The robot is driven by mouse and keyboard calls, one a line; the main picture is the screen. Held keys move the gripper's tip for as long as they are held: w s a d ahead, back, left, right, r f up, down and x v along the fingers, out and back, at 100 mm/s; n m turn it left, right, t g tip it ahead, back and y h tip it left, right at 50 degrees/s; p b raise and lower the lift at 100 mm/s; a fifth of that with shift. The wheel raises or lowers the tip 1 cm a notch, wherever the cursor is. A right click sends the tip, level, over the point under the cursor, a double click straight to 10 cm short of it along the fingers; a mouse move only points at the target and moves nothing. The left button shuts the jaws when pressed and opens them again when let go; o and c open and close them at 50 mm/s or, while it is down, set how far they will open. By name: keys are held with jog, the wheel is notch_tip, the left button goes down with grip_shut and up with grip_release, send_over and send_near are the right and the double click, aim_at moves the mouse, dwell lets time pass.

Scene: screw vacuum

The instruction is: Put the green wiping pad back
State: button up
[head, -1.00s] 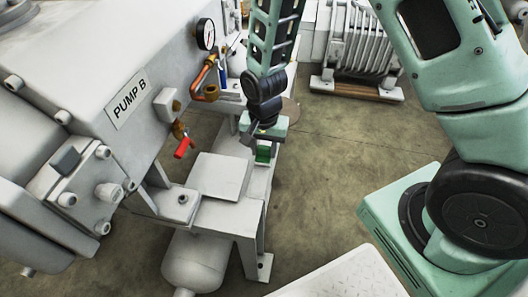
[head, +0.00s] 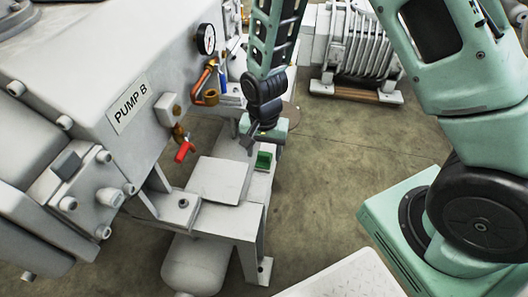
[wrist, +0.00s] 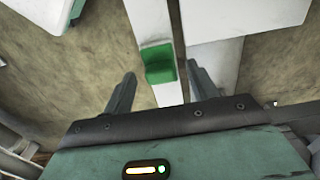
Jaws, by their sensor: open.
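The green wiping pad (head: 263,160) rests on the narrow light-grey beam of the pump frame, behind a flat grey plate. It also shows in the wrist view (wrist: 159,65), ahead of the jaws and roughly centred between them. My gripper (head: 262,142) is just above and behind the pad in the head view. In the wrist view my gripper (wrist: 160,88) has its two fingers spread apart with nothing between the tips. The pad appears clear of both fingers.
The flat grey plate (head: 220,180) lies beside the beam. A red-handled valve (head: 185,151) and a pressure gauge (head: 206,38) are on the PUMP B housing (head: 110,75) at left. A ribbed grey unit (head: 360,45) stands behind. Open floor (head: 340,170) lies to the right.

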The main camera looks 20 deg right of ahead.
aim_at(264, 153)
notch_tip(264, 153, up, 10)
jog(key=r+p, duration=0.1)
jog(key=p, duration=0.2)
jog(key=s+a+r+n, duration=0.3)
jog(key=s+r+n, duration=0.3)
jog(key=s, duration=0.4)
jog(key=s+a+r+n, duration=0.3)
jog(key=s+r+n, duration=0.4)
jog(key=s+n, duration=0.2)
jog(key=shift+s+r+y, duration=0.25)
jog(key=shift+s+y, duration=0.05)
jog(key=shift+s, duration=0.25)
jog(key=shift+a, duration=0.1)
